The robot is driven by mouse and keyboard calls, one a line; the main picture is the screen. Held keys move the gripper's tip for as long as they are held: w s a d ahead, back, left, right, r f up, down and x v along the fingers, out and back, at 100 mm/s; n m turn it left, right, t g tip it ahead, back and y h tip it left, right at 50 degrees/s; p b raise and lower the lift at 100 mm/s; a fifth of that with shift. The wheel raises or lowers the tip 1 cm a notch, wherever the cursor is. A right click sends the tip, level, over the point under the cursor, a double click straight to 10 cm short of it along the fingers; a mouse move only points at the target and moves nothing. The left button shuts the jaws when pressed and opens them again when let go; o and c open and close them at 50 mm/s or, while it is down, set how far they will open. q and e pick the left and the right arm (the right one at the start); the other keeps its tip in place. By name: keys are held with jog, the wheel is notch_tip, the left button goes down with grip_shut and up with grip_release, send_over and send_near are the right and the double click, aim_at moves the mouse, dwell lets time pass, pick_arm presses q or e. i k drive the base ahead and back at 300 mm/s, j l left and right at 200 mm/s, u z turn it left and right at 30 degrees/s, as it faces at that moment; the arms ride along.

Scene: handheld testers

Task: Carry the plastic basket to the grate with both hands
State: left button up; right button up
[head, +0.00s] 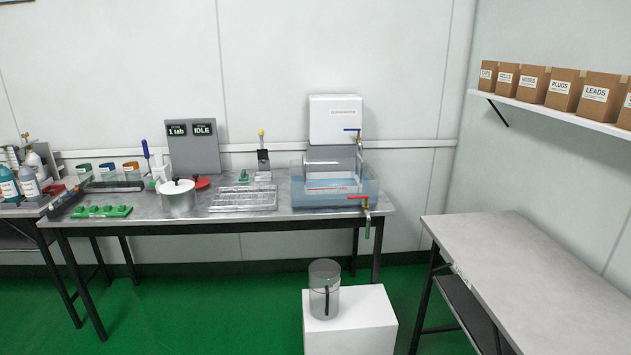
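A clear, box-shaped plastic container (312,167), which looks like the plastic basket, stands in or over the blue water tank (334,199) at the right end of the back table. I cannot tell how deep it sits. A silver ribbed rack (244,198), which looks like the grate, lies flat on the table just left of the tank. Nothing is seen lying on the rack. Neither of my grippers is in view.
A lidded pot (177,198) stands left of the rack. A white pedestal (365,325) with a clear cylinder (324,280) stands before the table. Green floor (220,300) is open.

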aim_at(245, 195)
jog(key=i+l+z, duration=0.1)
jog(key=i, duration=0.45)
jog(key=i+l, duration=0.1)
jog(key=i, duration=0.45)
jog(key=z, duration=0.05)
